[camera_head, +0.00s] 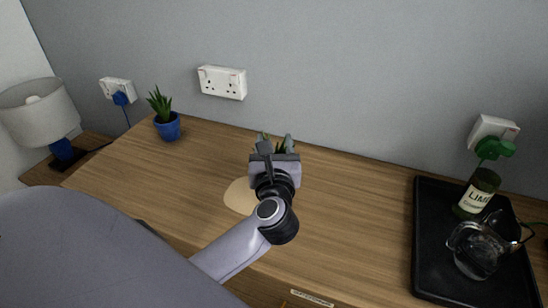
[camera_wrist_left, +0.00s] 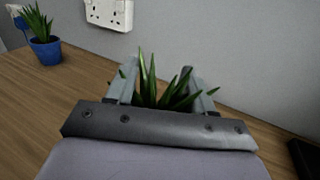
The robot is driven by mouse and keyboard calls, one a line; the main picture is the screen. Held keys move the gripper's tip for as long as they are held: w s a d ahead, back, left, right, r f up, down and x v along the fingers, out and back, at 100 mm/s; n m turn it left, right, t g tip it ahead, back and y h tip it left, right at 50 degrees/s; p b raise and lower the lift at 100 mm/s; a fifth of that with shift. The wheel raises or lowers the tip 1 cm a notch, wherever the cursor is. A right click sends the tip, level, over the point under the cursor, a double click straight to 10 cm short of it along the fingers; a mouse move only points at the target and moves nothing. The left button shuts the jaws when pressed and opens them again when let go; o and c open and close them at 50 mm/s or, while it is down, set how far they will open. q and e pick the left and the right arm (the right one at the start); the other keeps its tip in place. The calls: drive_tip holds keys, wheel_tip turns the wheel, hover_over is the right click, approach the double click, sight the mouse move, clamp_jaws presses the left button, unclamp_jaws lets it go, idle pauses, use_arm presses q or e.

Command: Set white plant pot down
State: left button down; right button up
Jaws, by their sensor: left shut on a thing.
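My left gripper (camera_head: 277,144) is over the wooden sideboard top, between its middle and the wall. In the left wrist view its two grey fingers (camera_wrist_left: 161,80) stand on either side of green spiky leaves (camera_wrist_left: 165,95), and it is shut on the plant pot. The leaves rise between and past the fingertips. The pot body is hidden behind the gripper in both views, so its white colour and whether its base touches the wood cannot be seen. My right gripper is not in view.
A pale round mat (camera_head: 238,196) lies left of the gripper, partly hidden by my arm. A blue potted plant (camera_head: 168,126) stands back left. A black tray (camera_head: 427,237) at right holds a bottle (camera_head: 477,193) and a glass jug (camera_head: 478,250). Clear wood lies between gripper and tray.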

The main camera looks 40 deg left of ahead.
use_arm(q)
drive_tip(key=shift+f, duration=1.6)
drive_tip(key=shift+f, duration=0.1)
drive_tip(key=shift+c, duration=2.1)
unclamp_jaws()
drive_tip(key=shift+f, duration=0.1)
